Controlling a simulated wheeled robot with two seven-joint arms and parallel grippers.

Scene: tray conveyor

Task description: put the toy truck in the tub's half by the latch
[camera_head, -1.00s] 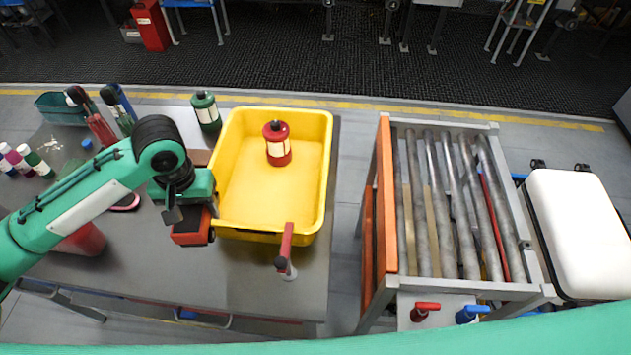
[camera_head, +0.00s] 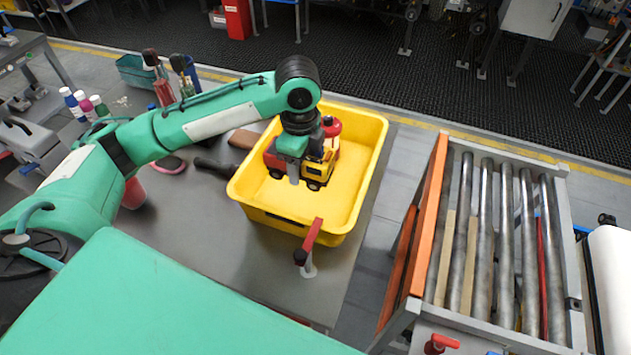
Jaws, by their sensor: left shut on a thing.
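The toy truck (camera_head: 318,170), with a yellow cab and a red body, is held in my left gripper (camera_head: 293,172) over the yellow tub (camera_head: 252,204). I cannot tell whether its wheels touch the tub floor. The left gripper is shut on the truck, and its wrist hides part of the truck. A red-handled latch (camera_head: 314,233) stands at the tub's near side, right of its middle. A red lantern (camera_head: 331,126) is in the tub behind the truck, mostly hidden. My right gripper is not in view.
A roller conveyor (camera_head: 490,240) with an orange side board (camera_head: 427,215) stands right of the table. Bottles (camera_head: 85,103) and a teal bin (camera_head: 135,70) are at the left. A brown block (camera_head: 243,139) lies by the tub. The tub's right part is clear.

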